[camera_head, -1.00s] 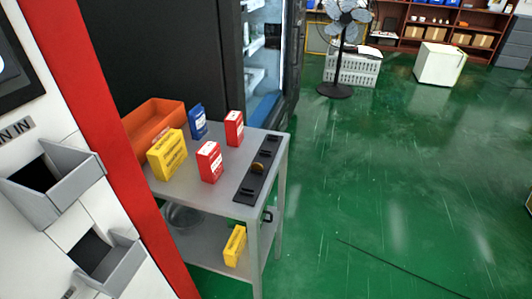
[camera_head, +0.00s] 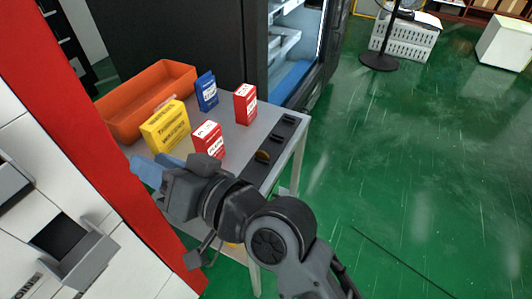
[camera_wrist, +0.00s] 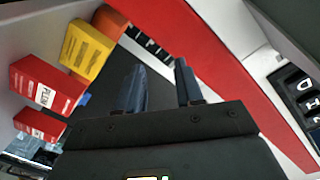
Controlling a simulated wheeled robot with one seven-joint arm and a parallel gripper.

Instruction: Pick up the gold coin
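My gripper (camera_head: 149,169) is at the table's left front, near the red panel, well left of the coin. In the wrist view its two blue fingers (camera_wrist: 160,84) stand apart with nothing between them. The coin does not show in the wrist view.
On the grey table (camera_head: 238,147) stand a yellow box (camera_head: 166,127), two red boxes (camera_head: 245,104), a blue box (camera_head: 206,91) and an orange bin (camera_head: 146,99). The red-edged machine (camera_head: 83,112) rises close on the left. Green floor (camera_head: 410,160) is clear on the right.

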